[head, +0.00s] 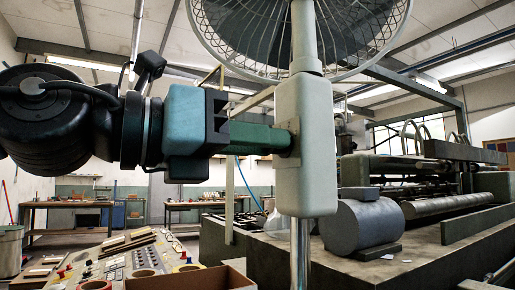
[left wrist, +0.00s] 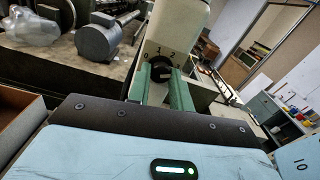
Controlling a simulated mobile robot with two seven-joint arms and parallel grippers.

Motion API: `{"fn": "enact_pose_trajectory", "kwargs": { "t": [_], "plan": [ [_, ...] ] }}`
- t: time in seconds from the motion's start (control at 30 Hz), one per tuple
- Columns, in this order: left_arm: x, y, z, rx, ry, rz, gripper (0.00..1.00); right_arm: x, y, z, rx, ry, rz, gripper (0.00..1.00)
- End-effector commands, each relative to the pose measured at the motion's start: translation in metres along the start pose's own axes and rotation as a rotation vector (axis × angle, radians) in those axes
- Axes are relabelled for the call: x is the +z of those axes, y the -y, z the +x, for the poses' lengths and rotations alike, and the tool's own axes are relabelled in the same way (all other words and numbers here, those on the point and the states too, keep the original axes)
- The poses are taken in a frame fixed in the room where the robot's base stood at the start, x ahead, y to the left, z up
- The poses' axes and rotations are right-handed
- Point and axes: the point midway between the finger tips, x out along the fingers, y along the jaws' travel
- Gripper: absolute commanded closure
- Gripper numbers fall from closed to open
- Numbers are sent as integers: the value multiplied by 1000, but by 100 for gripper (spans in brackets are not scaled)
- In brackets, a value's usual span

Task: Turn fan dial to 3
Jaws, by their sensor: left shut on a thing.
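The standing fan has a wire cage (head: 300,30) at the top of the head view and a pale control housing (head: 308,185) on a metal pole. The black fan dial (left wrist: 161,73) is on the housing in the left wrist view, with small printed numbers around its upper edge. Which number it points at is not clear. My left gripper (head: 288,139) reaches the housing from the left. Its green fingers (left wrist: 162,82) stand on either side of the dial, shut on it. In the head view the dial is hidden behind the fingers. My right gripper is not in view.
A large machine with a grey motor (head: 362,232) stands behind and right of the fan. A panel with buttons and tape rolls (head: 130,262) and an open cardboard box (head: 190,280) are at lower left. Workbenches (head: 75,206) line the back. Open air surrounds the arm.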

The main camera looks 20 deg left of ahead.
Motion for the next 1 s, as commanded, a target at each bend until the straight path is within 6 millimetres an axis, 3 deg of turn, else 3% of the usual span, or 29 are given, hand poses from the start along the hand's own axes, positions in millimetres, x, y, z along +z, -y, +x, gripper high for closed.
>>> {"fn": "enact_pose_trajectory", "kwargs": {
  "t": [0.47, 0.5, 0.63, 1.0],
  "plan": [
    [1, 0, 0, 0, 3, 16, 100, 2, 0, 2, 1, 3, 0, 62],
    [1, 0, 0, 0, 3, 16, 75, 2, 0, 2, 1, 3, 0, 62],
    [1, 0, 0, 0, 2, 15, 58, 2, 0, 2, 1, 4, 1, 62],
    [1, 0, -4, 0, 2, 14, 57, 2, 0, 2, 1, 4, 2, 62]
  ]
}}
